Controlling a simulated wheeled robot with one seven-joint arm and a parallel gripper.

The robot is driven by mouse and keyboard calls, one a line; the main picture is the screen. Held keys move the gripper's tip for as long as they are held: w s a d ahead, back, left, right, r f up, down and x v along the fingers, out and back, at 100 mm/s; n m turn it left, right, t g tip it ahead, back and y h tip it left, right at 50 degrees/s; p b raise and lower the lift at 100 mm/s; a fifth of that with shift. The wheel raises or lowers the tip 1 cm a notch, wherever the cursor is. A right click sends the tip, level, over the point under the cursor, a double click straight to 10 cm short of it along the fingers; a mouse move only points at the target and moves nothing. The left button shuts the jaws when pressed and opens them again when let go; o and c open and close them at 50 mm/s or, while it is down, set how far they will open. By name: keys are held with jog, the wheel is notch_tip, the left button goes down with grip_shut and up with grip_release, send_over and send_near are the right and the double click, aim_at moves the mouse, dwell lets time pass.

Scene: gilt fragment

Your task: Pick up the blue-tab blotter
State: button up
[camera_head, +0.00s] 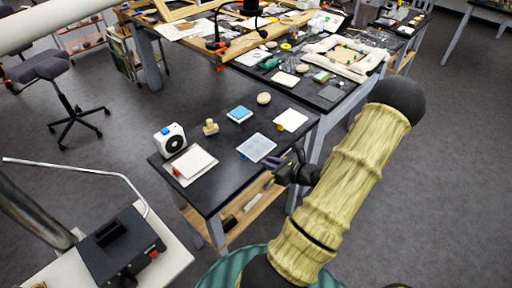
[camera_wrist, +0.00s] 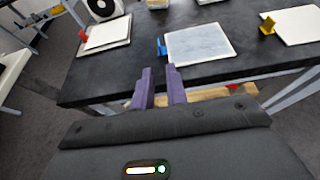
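The blue-tab blotter (camera_head: 256,147) is a pale grey-blue square pad lying flat near the front edge of the dark table. Its blue tab (camera_wrist: 161,47) sticks out at its left side in the wrist view, where the pad (camera_wrist: 200,44) also shows. My gripper (camera_wrist: 160,72) has purple fingers with a gap between them and nothing in it. The fingers are in front of the table edge, short of the blotter and roughly in line with its tab. In the head view my gripper (camera_head: 288,163) is just right of the table.
A red-tab pad (camera_head: 193,163) lies left of the blotter and a yellow-tab pad (camera_head: 291,119) lies right. Behind are a white device with a black dial (camera_head: 170,139), a wooden stamp (camera_head: 210,127), a blue pad (camera_head: 239,113) and a round disc (camera_head: 264,98). A stool (camera_head: 62,85) stands left.

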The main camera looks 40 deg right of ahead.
jog(key=p, duration=0.1)
send_near(243, 154)
jog(key=x, duration=0.5)
jog(key=shift+d+f, duration=0.15)
jog(key=shift+d, duration=0.15)
jog(key=shift+w+a+p, duration=0.15)
jog(key=shift+w+p, duration=0.25)
jog(key=shift+p, duration=0.05)
jog(key=p+x, duration=0.1)
jog(key=x, duration=0.3)
jog(key=shift+w+a+f, duration=0.1)
jog(key=shift+w+a, duration=0.05)
jog(key=shift+w, duration=0.1)
jog(key=shift+s, duration=0.1)
jog(key=shift+c, duration=0.4)
grip_shut()
